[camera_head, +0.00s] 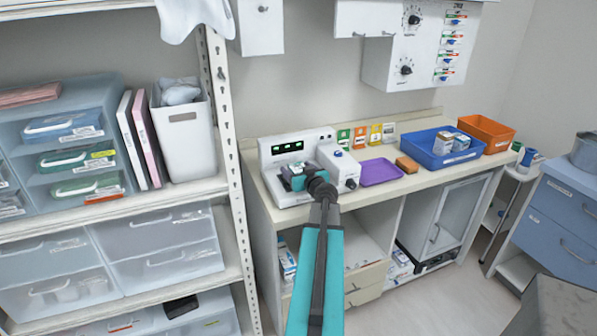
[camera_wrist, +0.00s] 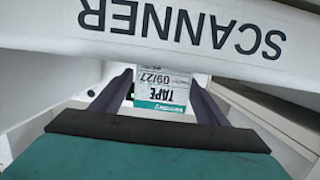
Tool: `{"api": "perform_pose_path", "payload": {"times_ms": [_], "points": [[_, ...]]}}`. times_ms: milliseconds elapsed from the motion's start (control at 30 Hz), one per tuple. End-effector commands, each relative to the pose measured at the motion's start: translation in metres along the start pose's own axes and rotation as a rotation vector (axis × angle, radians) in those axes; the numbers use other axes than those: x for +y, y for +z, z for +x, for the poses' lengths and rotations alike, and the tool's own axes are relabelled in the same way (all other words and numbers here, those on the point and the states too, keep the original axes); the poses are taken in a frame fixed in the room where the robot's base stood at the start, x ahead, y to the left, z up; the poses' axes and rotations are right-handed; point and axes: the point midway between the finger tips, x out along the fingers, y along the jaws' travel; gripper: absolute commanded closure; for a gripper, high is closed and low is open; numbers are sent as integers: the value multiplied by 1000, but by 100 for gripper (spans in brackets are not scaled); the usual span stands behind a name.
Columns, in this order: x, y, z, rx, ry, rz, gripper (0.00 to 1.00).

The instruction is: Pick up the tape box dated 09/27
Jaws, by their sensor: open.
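The tape box (camera_wrist: 163,96) shows in the wrist view, with a white label reading TAPE and 09/27 upside down and a teal band. It lies between the two dark fingers of my gripper (camera_wrist: 162,82), which is open around it; a gap shows on each side. Just beyond it is the white scanner housing (camera_wrist: 200,35) with large SCANNER lettering. In the head view my gripper (camera_head: 293,180) is at the front of the white scanner (camera_head: 288,148) on the counter. My own wrist hides much of that spot, and I cannot clearly make out the tape box there.
Right of the scanner are a purple tray (camera_head: 381,173), an orange-brown block (camera_head: 407,165), a blue bin (camera_head: 425,155) holding small white boxes (camera_head: 444,141), and an orange bin (camera_head: 488,133). A shelf upright (camera_head: 226,110) stands close on the left. A control cabinet (camera_head: 418,70) hangs above.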

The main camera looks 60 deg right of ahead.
Motion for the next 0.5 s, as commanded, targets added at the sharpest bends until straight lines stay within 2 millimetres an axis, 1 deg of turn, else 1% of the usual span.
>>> {"api": "perform_pose_path", "payload": {"times_ms": [100, 233, 500], "points": [[1, -1, 12, -1, 0, 2, 32], [0, -1, 21, 0, 0, 0, 32], [0, 0, 25, 0, 0, 0, 32]]}}
